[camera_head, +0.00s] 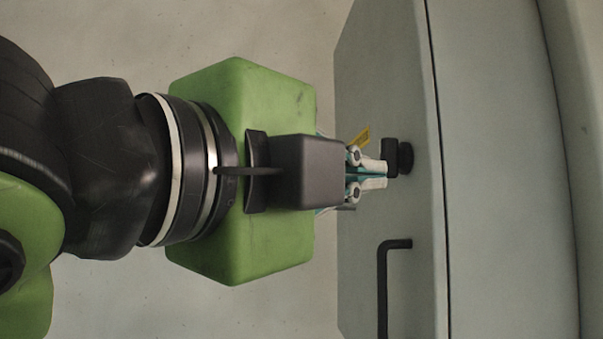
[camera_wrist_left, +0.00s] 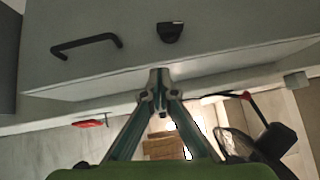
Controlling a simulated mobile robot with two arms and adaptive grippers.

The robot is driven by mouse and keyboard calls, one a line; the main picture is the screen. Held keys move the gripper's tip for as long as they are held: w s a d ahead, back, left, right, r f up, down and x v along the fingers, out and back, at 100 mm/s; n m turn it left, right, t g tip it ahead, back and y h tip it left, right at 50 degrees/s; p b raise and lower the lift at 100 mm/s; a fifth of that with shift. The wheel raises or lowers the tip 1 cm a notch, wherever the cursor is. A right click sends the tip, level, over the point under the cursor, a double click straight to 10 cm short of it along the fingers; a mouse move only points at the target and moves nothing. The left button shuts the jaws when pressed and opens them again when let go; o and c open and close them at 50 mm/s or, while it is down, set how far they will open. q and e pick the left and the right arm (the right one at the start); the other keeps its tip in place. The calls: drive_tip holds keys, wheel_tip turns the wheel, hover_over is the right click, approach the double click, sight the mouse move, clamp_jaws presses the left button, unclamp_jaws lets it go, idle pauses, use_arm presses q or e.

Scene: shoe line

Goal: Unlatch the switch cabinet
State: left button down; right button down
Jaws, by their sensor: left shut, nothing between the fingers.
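The grey switch cabinet (camera_head: 500,200) fills the right of the head view and the top of the left wrist view (camera_wrist_left: 220,30). Its black latch knob (camera_head: 405,158) sits on the door; it also shows in the left wrist view (camera_wrist_left: 170,32). A black bar handle (camera_head: 383,285) is beside the knob, also seen in the left wrist view (camera_wrist_left: 87,44). My left gripper (camera_head: 384,175) is shut and empty. Its fingertips are close to the knob in the head view; whether they touch it I cannot tell. In the left wrist view the tips (camera_wrist_left: 159,72) appear below the knob. My right gripper is not in view.
A yellow label (camera_head: 361,137) shows partly behind my left fingers. In the left wrist view, a red item (camera_wrist_left: 90,123) lies at left, brown boxes (camera_wrist_left: 163,147) stand low in the middle, and dark objects are at right. The cabinet door stands close in front of my gripper.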

sight(398, 177)
use_arm(q)
drive_tip(key=p+x, duration=0.1)
drive_tip(key=x, duration=0.3)
drive_tip(key=a+p+x, duration=0.1)
drive_tip(key=p+x, duration=0.1)
drive_tip(key=x, duration=0.1)
drive_tip(key=w+p+x, duration=0.1)
drive_tip(key=p+x, duration=0.1)
drive_tip(key=x, duration=0.2)
drive_tip(key=shift+w+r, duration=0.2)
drive_tip(key=shift+w, duration=0.15)
drive_tip(key=shift+w+a, duration=0.2)
drive_tip(key=shift+w, duration=0.3)
drive_tip(key=shift+f, duration=0.1)
drive_tip(key=shift+d, duration=0.1)
drive_tip(key=shift+f, duration=0.1)
drive_tip(key=shift+w+m+h+b, duration=0.1)
drive_tip(key=shift+m+h+b, duration=0.2)
drive_tip(key=shift+b, duration=0.05)
